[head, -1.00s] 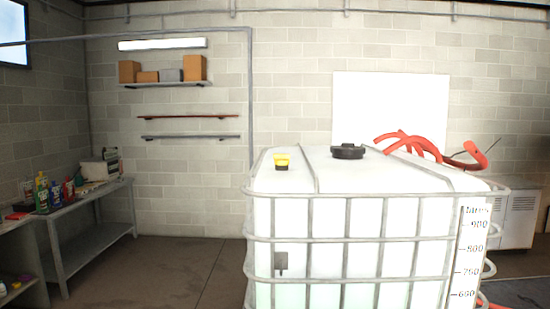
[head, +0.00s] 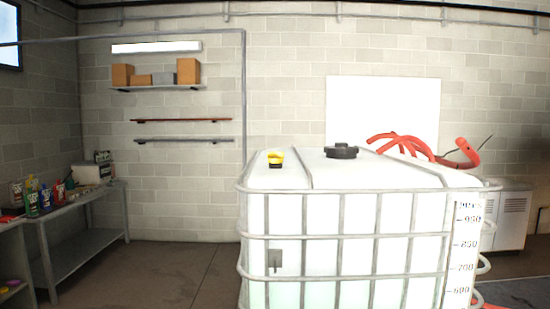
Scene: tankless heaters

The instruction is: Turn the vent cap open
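A large white caged tank (head: 345,215) stands at centre right in the head view. A small yellow cap on a black base (head: 275,159) sits on its top near the left front; it looks like the vent cap, and I cannot tell whether it is open. A wider black lid (head: 341,151) sits farther right on the tank top. Neither of my grippers shows in this view.
Red hoses (head: 405,143) lie at the back right of the tank top. A bench (head: 90,255) with bottles stands at the left. A wall shelf (head: 155,88) holds several boxes. The floor (head: 165,270) between bench and tank is clear.

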